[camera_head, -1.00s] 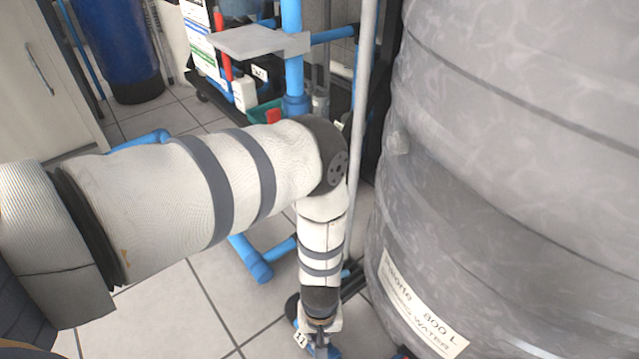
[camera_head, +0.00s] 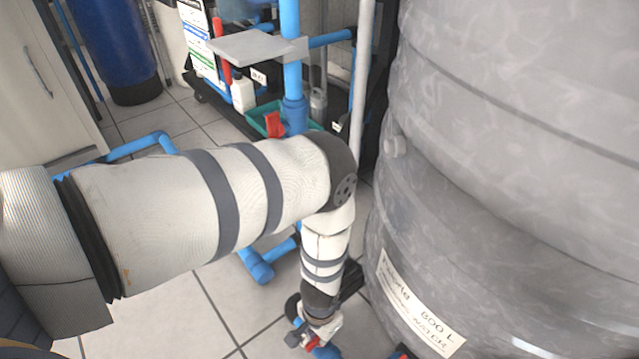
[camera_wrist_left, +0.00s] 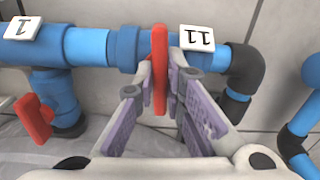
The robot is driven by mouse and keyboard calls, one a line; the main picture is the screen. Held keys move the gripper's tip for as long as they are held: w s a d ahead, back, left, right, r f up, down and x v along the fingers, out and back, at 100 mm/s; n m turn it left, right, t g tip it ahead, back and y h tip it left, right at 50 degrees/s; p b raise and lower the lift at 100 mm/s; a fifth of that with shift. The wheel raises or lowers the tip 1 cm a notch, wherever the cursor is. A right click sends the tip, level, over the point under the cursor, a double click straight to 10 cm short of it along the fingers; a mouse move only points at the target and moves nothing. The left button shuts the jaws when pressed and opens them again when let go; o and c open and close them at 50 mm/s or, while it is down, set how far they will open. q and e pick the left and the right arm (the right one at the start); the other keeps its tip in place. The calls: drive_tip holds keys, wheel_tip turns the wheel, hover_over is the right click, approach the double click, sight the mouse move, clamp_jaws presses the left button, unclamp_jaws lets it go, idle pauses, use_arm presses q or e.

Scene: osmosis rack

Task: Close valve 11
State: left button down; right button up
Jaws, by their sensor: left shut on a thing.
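Valve 11 has a red handle (camera_wrist_left: 159,70) on a blue horizontal pipe, with a white tag "11" (camera_wrist_left: 197,38) beside it, upside down in the left wrist view. My left gripper (camera_wrist_left: 163,85) has its two purple-padded fingers on either side of the red handle and is shut on it. In the head view my left gripper (camera_head: 316,338) is low at the bottom, by the blue pipe next to the grey tank. A bit of red (camera_head: 312,342) shows there between the fingers. My right gripper is in neither view.
Another red valve handle (camera_wrist_left: 35,118) with a tag "1" (camera_wrist_left: 22,27) is at the left in the wrist view. A black elbow (camera_wrist_left: 245,68) is at the right. The large grey tank (camera_head: 520,160) stands close to my arm's right. Blue pipes (camera_head: 262,262) stand near my arm.

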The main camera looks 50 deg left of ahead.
use_arm(q)
drive_tip(key=shift+m, duration=0.6)
drive_tip(key=c, duration=1.7)
unclamp_jaws()
drive_tip(key=shift+o, duration=0.2)
wheel_tip(320, 180, up, 12)
drive_tip(key=shift+s, duration=0.1)
